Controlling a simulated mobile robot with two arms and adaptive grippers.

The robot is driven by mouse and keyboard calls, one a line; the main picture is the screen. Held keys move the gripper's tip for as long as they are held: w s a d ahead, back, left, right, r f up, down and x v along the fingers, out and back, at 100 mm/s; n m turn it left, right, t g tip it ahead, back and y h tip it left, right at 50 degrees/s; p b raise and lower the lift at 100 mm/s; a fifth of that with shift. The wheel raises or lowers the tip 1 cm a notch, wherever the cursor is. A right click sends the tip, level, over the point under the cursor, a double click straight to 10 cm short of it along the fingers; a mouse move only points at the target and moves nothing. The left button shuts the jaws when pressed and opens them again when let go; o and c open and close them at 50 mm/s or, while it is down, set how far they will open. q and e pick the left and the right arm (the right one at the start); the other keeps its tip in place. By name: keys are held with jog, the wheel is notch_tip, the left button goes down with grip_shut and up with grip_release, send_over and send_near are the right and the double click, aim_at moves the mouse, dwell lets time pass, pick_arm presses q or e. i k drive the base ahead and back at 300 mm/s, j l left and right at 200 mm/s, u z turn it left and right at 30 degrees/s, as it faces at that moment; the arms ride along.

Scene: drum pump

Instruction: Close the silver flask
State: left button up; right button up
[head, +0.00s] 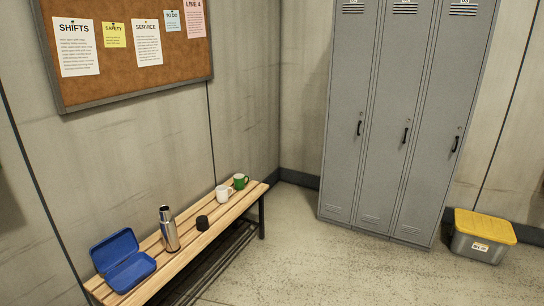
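The silver flask (170,232) stands upright on a slatted wooden bench (225,215) along the left wall. Its narrow neck shows at the top, with no cap on it. A short black cylindrical piece (203,223), which looks like a cap, sits on the bench just right of the flask, apart from it. Neither of my grippers shows in the head view.
An open blue box (124,262) lies left of the flask. A white mug (223,193) and a green mug (240,181) stand farther along the bench. Grey lockers (400,120) and a yellow-lidded grey bin (482,238) stand right. The floor between is clear.

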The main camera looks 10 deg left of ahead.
aim_at(167, 221)
jog(key=i+u, duration=0.15)
jog(key=i, duration=0.45)
jog(key=i+l+u, duration=0.2)
jog(key=i, duration=0.35)
jog(key=i+l+u, duration=0.15)
jog(key=i, duration=0.45)
jog(key=i+l+u, duration=0.2)
jog(key=u, duration=0.3)
jog(key=i+l+u, duration=0.6)
jog(key=l+u, duration=0.15)
jog(key=u, duration=0.2)
jog(key=i+l+u, duration=0.15)
jog(key=l+u, duration=0.5)
jog(key=l, duration=0.25)
jog(key=i+l+u, duration=0.2)
jog(key=l, duration=0.2)
jog(key=k, duration=0.1)
